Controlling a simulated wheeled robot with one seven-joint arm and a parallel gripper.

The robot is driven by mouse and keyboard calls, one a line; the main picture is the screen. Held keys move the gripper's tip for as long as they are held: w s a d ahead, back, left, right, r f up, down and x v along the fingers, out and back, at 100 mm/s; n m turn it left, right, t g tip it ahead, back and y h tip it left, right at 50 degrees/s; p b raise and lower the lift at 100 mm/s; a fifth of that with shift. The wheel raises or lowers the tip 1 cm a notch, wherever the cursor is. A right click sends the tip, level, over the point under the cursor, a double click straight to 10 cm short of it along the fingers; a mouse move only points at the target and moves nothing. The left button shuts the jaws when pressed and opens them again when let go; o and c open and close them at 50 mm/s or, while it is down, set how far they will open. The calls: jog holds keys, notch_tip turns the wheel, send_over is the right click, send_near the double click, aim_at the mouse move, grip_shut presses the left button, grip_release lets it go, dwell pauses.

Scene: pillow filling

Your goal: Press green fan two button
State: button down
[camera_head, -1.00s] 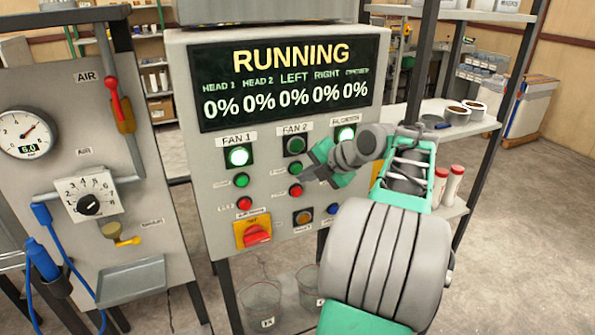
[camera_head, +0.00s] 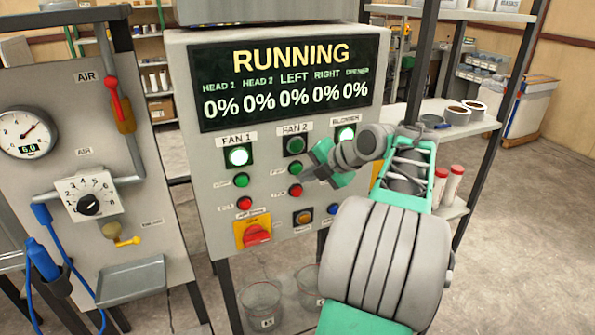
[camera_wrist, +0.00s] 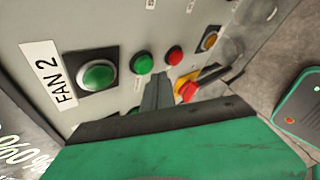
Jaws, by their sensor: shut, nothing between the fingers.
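The green Fan 2 button (camera_head: 296,168) is on the grey control panel, below the dark, unlit Fan 2 lamp (camera_head: 295,145) and above a red button (camera_head: 296,190). In the wrist view the green button (camera_wrist: 143,63) lies between the larger Fan 2 lamp (camera_wrist: 98,77) and the red button (camera_wrist: 174,55). My gripper (camera_head: 308,174) is shut and empty, with its tips close to the right of the green button. In the wrist view its fingertips (camera_wrist: 157,85) appear just below the button. I cannot tell whether they touch the panel.
The Fan 1 lamp (camera_head: 238,156) and the blower lamp (camera_head: 345,134) are lit. A yellow-and-red rotary switch (camera_head: 255,233) is low on the panel. The display (camera_head: 290,82) reads RUNNING with all values at 0%. A gauge panel (camera_head: 75,150) stands to the left.

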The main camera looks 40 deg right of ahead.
jog(key=shift+w, duration=0.1)
jog(key=shift+w+d+b, duration=0.1)
jog(key=shift+w+b, duration=0.2)
jog(key=shift+w+d, duration=0.15)
jog(key=shift+w, duration=0.35)
dwell(0.8)
jog(key=shift+s+b, duration=0.15)
jog(key=shift+b, duration=0.15)
jog(key=shift+s+a+b, duration=0.25)
jog(key=shift+s+b, duration=0.25)
jog(key=shift+s, duration=0.25)
